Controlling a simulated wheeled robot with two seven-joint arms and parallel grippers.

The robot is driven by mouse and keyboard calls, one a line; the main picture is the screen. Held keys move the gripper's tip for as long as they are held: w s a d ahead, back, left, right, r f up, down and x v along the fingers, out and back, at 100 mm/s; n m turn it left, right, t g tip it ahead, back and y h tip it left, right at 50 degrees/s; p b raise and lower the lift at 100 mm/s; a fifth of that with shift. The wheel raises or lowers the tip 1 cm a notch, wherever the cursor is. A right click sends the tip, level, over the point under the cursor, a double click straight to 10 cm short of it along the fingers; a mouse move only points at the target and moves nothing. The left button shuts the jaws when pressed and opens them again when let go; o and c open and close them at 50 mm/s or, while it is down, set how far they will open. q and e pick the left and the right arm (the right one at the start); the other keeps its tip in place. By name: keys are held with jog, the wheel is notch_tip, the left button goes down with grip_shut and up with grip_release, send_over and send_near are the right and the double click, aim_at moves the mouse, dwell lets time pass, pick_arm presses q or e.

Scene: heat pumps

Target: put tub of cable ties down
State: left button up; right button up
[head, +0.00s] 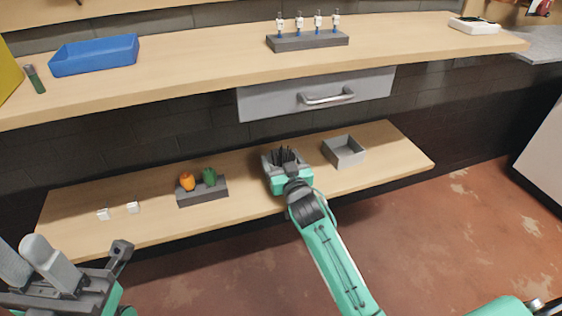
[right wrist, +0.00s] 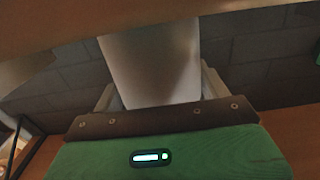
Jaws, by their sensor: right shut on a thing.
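The tub of cable ties (head: 272,157) is a light grey tub with dark ties standing up out of it. It is at the lower shelf (head: 240,169), near its middle. My right gripper (head: 287,167) reaches in from the front and is shut on the tub. In the right wrist view the pale tub (right wrist: 152,65) fills the space between the fingers. I cannot tell whether its base touches the shelf. My left gripper (head: 95,270) is at the lower left, away from the shelf; its fingers are only partly clear.
A grey open box (head: 344,152) stands just right of the tub. A dark block with orange and green items (head: 202,191) is to the left, with two small white pieces (head: 118,211) further left. A drawer (head: 316,95) hangs above, under the upper worktop (head: 200,66).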

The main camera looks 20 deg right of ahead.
jog(key=o, duration=1.1)
jog(key=shift+f, duration=0.15)
jog(key=shift+c, duration=0.2)
